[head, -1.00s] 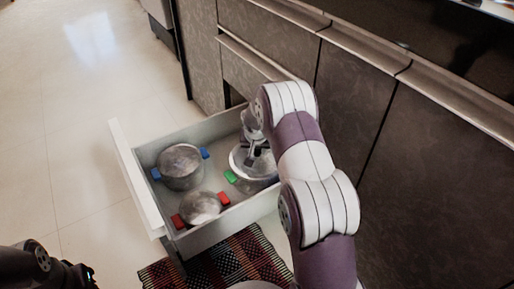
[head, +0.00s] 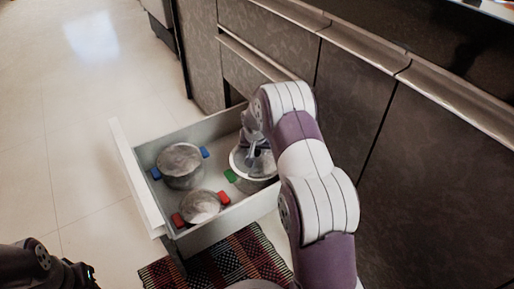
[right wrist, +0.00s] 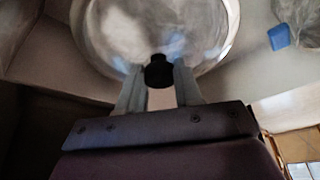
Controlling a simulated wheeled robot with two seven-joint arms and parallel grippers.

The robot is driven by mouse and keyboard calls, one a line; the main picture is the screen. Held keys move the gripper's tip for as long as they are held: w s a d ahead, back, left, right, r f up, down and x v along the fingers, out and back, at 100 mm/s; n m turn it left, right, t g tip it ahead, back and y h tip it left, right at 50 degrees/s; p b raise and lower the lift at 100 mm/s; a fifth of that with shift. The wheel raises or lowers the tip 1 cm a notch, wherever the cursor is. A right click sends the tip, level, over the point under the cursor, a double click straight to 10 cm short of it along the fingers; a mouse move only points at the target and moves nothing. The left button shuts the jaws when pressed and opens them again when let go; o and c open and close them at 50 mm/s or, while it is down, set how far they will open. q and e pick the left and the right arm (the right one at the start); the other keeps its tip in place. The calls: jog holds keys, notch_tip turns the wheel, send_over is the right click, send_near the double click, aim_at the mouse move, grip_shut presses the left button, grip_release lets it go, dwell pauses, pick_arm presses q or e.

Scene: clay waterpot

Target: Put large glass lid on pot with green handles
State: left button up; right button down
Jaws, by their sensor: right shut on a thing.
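The pot with green handles (head: 256,180) stands at the right side of the open drawer. One green handle (head: 230,175) shows; the rest is partly behind my right arm. My right gripper (head: 256,150) is over this pot, pointing down. In the right wrist view my right gripper (right wrist: 159,85) is shut on the dark knob of the large glass lid (right wrist: 150,30). The lid is at the pot's top; whether it rests evenly on the rim cannot be told. My left gripper (head: 85,274) is at the lower left, far from the drawer, its jaws unclear.
The drawer (head: 140,190) also holds a pot with blue handles (head: 181,168) and a smaller pot with red handles (head: 200,207). A blue handle shows in the right wrist view (right wrist: 279,36). Cabinet fronts (head: 440,170) rise at the right. A checked mat (head: 235,262) lies below.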

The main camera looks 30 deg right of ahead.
jog(key=c, duration=0.7)
grip_release()
jog(key=shift+r, duration=0.1)
jog(key=p+v, duration=0.8)
jog(key=v, duration=0.4)
jog(key=shift+a+r, duration=0.1)
jog(key=shift+r, duration=0.2)
